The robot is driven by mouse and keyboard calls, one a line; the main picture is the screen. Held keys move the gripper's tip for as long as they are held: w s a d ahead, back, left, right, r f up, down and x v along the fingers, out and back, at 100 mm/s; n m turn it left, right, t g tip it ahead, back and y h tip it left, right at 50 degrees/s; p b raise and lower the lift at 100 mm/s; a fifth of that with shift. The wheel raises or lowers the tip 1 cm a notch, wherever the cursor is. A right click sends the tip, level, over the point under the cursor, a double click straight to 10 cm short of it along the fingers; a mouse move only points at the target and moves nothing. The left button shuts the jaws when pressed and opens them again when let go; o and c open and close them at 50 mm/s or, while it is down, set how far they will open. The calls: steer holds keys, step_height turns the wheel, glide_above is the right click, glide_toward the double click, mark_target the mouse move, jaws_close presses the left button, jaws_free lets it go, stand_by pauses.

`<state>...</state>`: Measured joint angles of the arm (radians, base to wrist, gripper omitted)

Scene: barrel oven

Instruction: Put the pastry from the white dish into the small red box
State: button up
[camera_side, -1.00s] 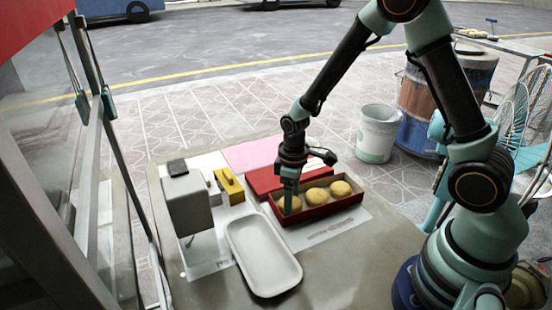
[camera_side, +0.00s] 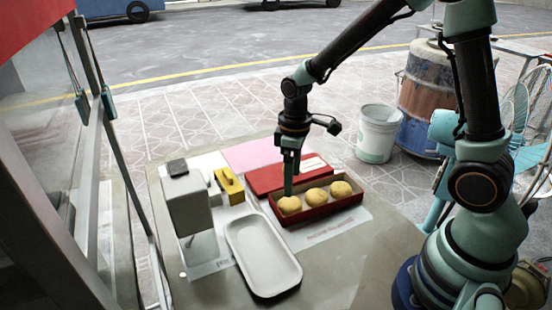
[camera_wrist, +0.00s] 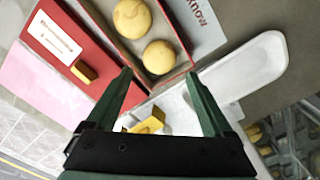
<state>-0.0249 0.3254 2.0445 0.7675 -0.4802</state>
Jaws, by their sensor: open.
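The small red box (camera_side: 322,211) lies open on the table with three round golden pastries in a row inside it. My gripper (camera_side: 289,193) is open, pointing down just above the leftmost pastry (camera_side: 289,205) at the box's left end. In the wrist view, that pastry (camera_wrist: 159,57) sits inside the box just beyond my open fingertips (camera_wrist: 158,76), with nothing between them. The middle pastry (camera_side: 316,197) and right pastry (camera_side: 341,189) lie beside it. The white dish (camera_side: 263,255) is empty, left of and in front of the box; it also shows in the wrist view (camera_wrist: 245,68).
A red lid (camera_side: 272,179) lies behind the box. A yellow object (camera_side: 230,184) and a grey-white block-shaped device (camera_side: 187,205) stand left of it. A white bucket (camera_side: 377,134) stands on the pavement. The table's front right is clear.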

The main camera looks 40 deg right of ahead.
steer(key=s+r+m+t, duration=0.2)
steer(key=s+r+m, duration=0.1)
steer(key=r, duration=0.5)
steer(key=s+r+m+t, duration=0.2)
steer(key=s+r+t, duration=0.1)
steer(key=s+r, duration=0.3)
step_height(320, 180, up, 2)
steer(key=shift+d+r+m+t, duration=0.15)
steer(key=shift+d+m+t, duration=0.15)
steer(key=shift+d+m, duration=0.15)
